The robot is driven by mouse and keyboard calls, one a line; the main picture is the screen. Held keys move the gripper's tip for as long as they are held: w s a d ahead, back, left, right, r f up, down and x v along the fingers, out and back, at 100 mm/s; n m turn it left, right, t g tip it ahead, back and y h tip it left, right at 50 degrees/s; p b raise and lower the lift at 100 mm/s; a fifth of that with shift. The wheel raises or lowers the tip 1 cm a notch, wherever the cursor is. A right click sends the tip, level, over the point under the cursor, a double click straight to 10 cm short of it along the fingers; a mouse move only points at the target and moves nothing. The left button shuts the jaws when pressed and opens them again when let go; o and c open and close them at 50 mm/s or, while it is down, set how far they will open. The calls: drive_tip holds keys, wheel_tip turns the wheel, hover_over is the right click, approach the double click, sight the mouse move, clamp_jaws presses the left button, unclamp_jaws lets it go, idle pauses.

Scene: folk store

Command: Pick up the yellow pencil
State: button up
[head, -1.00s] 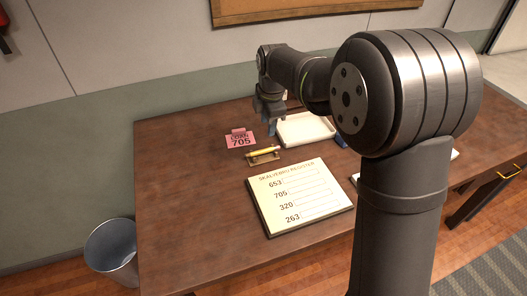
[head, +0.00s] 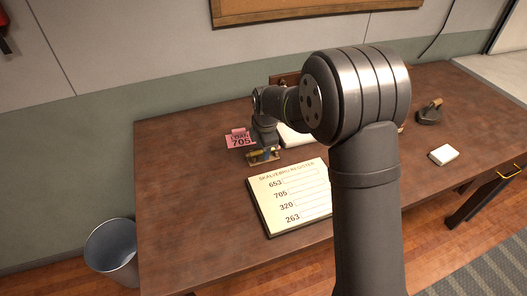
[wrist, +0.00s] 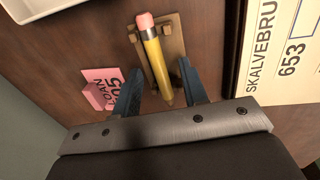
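The yellow pencil (wrist: 156,60) has a pink eraser and lies on a small tan holder (wrist: 173,42) on the desk. In the head view the pencil (head: 254,154) shows only in part beside my gripper. My gripper (wrist: 160,88) is open in the wrist view, with one blue-grey finger on each side of the pencil's lower part and gaps between fingers and pencil. In the head view my gripper (head: 264,148) is low over the holder. I cannot tell exactly how high the fingertips are above the desk.
A white tray (head: 292,139) is behind, partly hidden by my arm. A white block (head: 443,155) and a dark stamp-like object (head: 430,113) are at right.

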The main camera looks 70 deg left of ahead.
clamp_jaws()
drive_tip(key=shift+r, duration=0.1)
